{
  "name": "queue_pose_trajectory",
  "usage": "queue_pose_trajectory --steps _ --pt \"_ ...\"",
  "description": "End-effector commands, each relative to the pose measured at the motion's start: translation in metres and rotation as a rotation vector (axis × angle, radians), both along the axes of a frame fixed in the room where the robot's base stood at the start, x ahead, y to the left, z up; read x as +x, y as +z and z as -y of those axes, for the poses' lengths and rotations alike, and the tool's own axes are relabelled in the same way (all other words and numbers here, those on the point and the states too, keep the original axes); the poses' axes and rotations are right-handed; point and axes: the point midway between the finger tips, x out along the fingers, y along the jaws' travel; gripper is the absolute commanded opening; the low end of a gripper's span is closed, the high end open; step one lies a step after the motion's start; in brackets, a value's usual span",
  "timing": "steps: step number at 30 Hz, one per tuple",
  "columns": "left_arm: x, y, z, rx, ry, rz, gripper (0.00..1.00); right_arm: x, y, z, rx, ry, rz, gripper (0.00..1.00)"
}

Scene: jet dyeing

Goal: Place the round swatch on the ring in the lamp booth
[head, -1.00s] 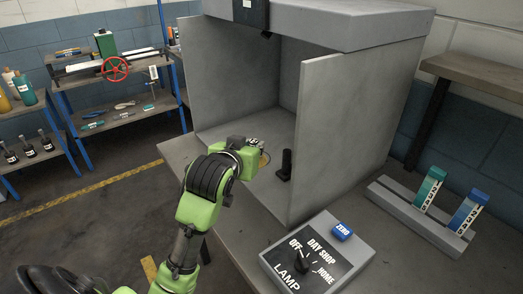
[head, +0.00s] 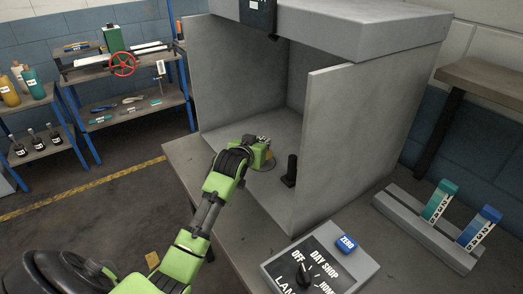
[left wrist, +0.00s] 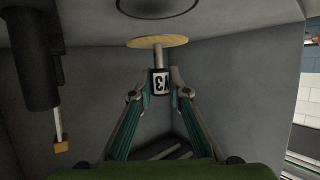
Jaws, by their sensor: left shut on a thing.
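My left gripper (head: 262,143) is inside the grey lamp booth (head: 333,145), above its floor. In the left wrist view the left gripper (left wrist: 160,88) is shut on the labelled grip of the round swatch (left wrist: 157,42). The swatch is a flat tan disc on a pale stem, and its grip label reads V3. A dark ring (left wrist: 158,12) lies on the booth floor just beyond the disc, cut by the top edge of that view. The disc looks apart from the ring, though the exact gap is hard to tell. My right gripper is not in view.
A black post (head: 290,170) stands on the booth floor just right of the gripper. The lamp control box (head: 320,262) sits in front of the booth. A grey rack (head: 425,228) with green and blue swatch holders is at the right.

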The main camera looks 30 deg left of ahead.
Motion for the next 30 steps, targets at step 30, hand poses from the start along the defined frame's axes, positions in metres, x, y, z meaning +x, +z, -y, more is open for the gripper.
queue_pose_trajectory --steps 30 --pt "0.008 -0.044 -0.005 0.001 0.000 0.001 0.33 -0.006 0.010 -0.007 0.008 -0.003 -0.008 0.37"
